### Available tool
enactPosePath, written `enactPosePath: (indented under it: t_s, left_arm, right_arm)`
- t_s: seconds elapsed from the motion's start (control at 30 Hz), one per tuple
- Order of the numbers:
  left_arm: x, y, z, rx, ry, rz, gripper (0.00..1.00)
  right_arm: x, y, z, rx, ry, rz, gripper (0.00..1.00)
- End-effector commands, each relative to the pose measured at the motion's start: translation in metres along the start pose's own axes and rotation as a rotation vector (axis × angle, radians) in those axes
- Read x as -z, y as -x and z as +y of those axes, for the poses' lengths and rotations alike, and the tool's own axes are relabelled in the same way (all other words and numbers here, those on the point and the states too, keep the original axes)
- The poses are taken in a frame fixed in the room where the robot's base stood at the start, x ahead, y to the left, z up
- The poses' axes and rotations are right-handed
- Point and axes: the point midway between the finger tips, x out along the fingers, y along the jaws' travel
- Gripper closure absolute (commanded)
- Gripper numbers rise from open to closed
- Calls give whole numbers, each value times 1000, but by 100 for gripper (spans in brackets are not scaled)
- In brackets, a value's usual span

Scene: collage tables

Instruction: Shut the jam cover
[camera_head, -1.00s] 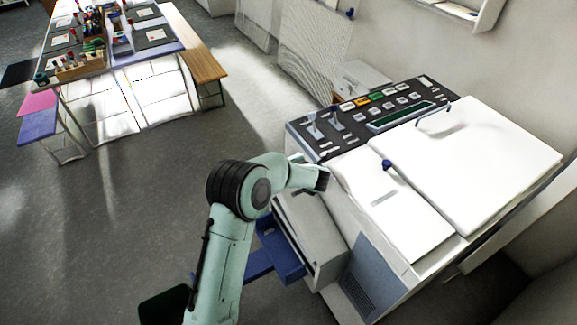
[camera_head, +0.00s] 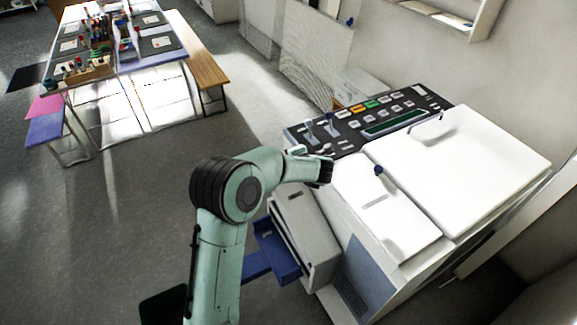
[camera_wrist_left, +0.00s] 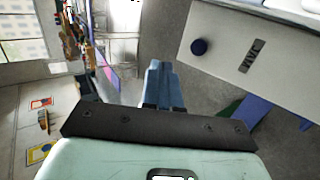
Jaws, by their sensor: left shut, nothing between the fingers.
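The jam cover appears to be the pale grey panel (camera_head: 311,240) standing out at an angle from the left side of the copier (camera_head: 452,170); it looks open. My left gripper (camera_wrist_left: 162,84) is shut and empty, apart from this panel in that view. In the head view my left wrist (camera_head: 318,172) is over the cover's upper end, and the fingertips are not clear. My right gripper is out of view.
A blue tray (camera_head: 276,252) sticks out low beside the cover. The copier's control panel (camera_head: 370,118) and white lid (camera_head: 465,168) are on top. A craft table (camera_head: 157,62) and wooden bench (camera_head: 202,55) stand farther back. The grey floor at left is open.

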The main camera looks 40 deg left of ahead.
Motion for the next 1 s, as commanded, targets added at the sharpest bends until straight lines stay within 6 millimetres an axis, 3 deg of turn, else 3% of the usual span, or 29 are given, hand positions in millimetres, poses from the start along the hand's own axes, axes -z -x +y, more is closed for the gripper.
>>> enactPosePath:
  t_s: [0.1,0.3,0.47,0.8,1.0]
  left_arm:
    - [-1,19,11,-1,2,-4,100]
    - [-2,32,19,5,0,2,100]
    - [-10,30,24,89,1,57,100]
    - [-21,28,25,506,1,105,100]
    - [-20,24,21,570,-5,94,100]
  right_arm:
    - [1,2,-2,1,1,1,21]
    - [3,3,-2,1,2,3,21]
    - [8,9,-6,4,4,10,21]
    - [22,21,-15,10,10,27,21]
    - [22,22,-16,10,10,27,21]
